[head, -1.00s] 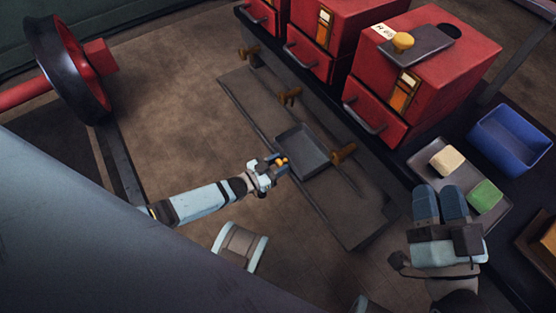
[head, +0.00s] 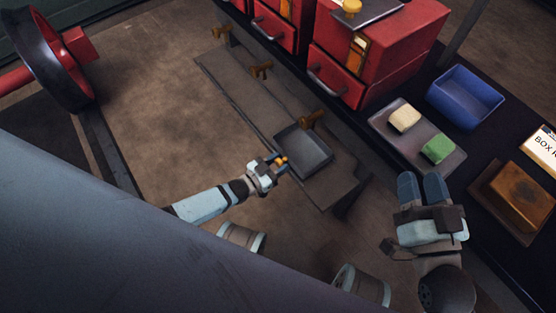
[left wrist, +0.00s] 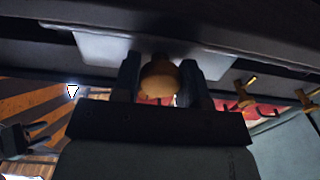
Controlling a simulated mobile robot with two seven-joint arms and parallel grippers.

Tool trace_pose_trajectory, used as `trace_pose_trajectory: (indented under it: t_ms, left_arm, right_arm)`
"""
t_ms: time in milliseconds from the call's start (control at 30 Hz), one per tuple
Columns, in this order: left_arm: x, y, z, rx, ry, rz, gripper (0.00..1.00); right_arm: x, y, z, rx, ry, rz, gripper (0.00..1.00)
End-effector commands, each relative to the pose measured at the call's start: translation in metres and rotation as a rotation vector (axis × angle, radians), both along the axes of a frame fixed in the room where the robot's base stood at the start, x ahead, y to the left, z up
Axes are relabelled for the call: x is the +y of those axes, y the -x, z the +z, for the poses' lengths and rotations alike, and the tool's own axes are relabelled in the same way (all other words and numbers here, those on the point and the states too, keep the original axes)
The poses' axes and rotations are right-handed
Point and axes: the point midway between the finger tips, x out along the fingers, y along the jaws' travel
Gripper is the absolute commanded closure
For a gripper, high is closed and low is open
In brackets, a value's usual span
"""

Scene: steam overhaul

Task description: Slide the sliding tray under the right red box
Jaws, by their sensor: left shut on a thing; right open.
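The sliding tray (head: 303,152), a shallow dark grey square pan, sits on the long grey rail bench (head: 240,95) below the red boxes. It lies in front of the right red box (head: 385,45), close to the rightmost brass tap (head: 313,119). My left gripper (head: 279,162) is shut on the tray's orange-brass knob at its near side. The left wrist view shows the knob (left wrist: 159,78) between both fingers, below a pale plate. My right gripper (head: 423,190) is open and empty, near the dark counter's front edge.
Two more brass taps (head: 262,70) stand further left along the bench. A flat tray (head: 385,135) with a cream block (head: 404,117) and a green block (head: 438,148), a blue bin (head: 465,95) and a wooden block (head: 519,195) are on the counter.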

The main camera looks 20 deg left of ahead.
Motion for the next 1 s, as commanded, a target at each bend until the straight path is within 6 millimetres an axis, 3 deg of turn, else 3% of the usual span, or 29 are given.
trace_pose_trajectory:
  t_ms: [300,333,433,767,1000]
  left_arm:
    - [-0.006,0.005,-0.002,0.004,0.002,-0.007,1.0]
    - [-0.006,0.005,-0.002,0.004,0.003,-0.008,0.58]
    - [-0.006,0.005,-0.002,0.004,0.003,-0.007,0.35]
    - [-0.002,0.005,-0.001,0.002,0.002,-0.004,0.34]
    - [0.015,0.035,0.001,0.005,0.001,-0.004,0.34]
  right_arm:
    - [-0.001,-0.001,0.004,-0.007,-0.001,-0.002,0.57]
    - [-0.001,-0.001,0.004,-0.008,-0.002,-0.003,0.57]
    - [-0.001,-0.001,0.005,-0.011,-0.004,-0.002,0.57]
    - [0.0,0.0,0.007,-0.013,-0.005,-0.002,0.57]
    - [-0.004,-0.003,0.002,0.03,0.035,-0.011,0.57]
